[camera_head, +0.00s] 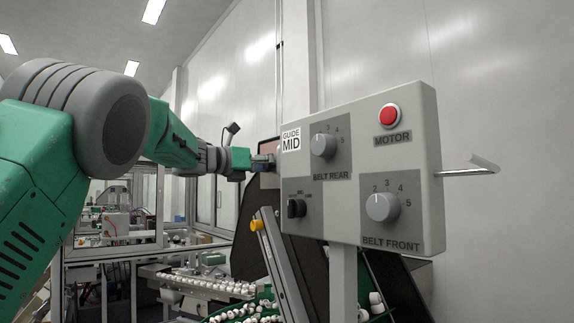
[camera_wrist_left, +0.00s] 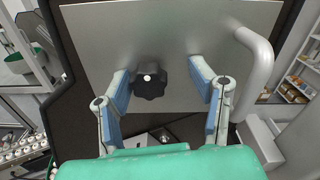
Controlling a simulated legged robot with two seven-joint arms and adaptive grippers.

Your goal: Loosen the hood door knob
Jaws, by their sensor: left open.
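The hood door knob (camera_wrist_left: 150,80) is black and lobed with a pale centre, on a grey metal plate (camera_wrist_left: 185,30) in the left wrist view. My left gripper (camera_wrist_left: 158,80) is open, its blue-padded fingers on either side of the knob. Gaps show between the knob and both fingers, the wider one on the right. In the head view my left gripper (camera_head: 264,162) is partly hidden behind the control panel's left edge, and the knob is hidden there. My right gripper is in neither view.
A grey control panel (camera_head: 415,110) with dials and a red button (camera_head: 389,116) stands close at the right. White caps (camera_head: 215,284) lie on a conveyor.

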